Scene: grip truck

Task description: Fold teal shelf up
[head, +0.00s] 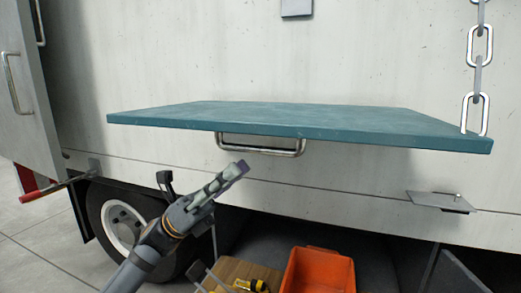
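The teal shelf (290,117) sticks out flat from the pale side wall of the truck, lying about level. A metal handle (262,151) hangs under its front edge. A chain (478,75) hangs down to the shelf's right end. My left gripper (241,168) reaches up from the lower left. Its tips are just below and left of the handle in the picture, with a visible gap between them. I see its fingers nearly edge-on, so their opening is unclear. It holds nothing that I can see. My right gripper is not in view.
An orange bin (318,272) and a wooden box (245,271) with a yellow-handled tool (250,285) stand low in front. A truck wheel (122,222) is at lower left. A door with a handle (14,85) is at far left. A metal latch plate (440,201) juts out below the shelf at right.

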